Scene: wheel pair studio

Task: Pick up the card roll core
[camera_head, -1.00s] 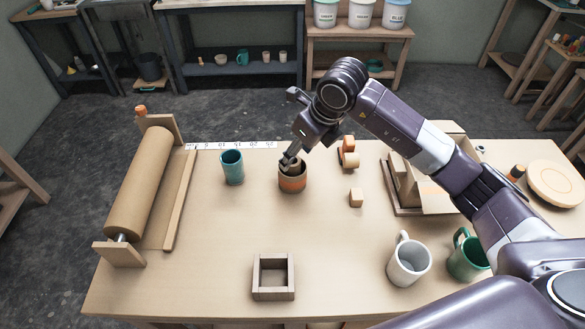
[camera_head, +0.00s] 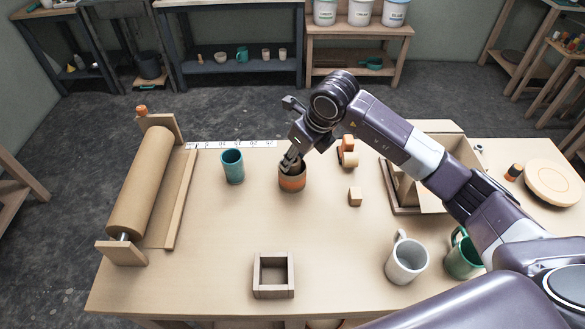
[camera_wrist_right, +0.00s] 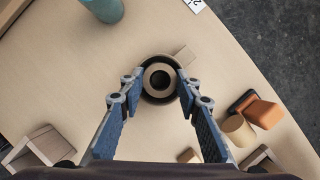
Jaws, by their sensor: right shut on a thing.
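The card roll core (camera_wrist_right: 148,80) shows from above in the right wrist view as a pale brown ring with a dark hole. It stands inside a round orange-brown cup (camera_head: 292,183), which is on the table left of its middle. My right gripper (camera_head: 288,164) points down into the cup's mouth. In the wrist view its two fingers (camera_wrist_right: 159,76) are on opposite sides of the core and shut on it. The core's lower part is hidden by the cup. My left gripper is in neither view.
A teal cup (camera_head: 232,167) stands just left of the orange-brown cup. A square wooden frame (camera_head: 273,292) and a white mug (camera_head: 406,262) are nearer.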

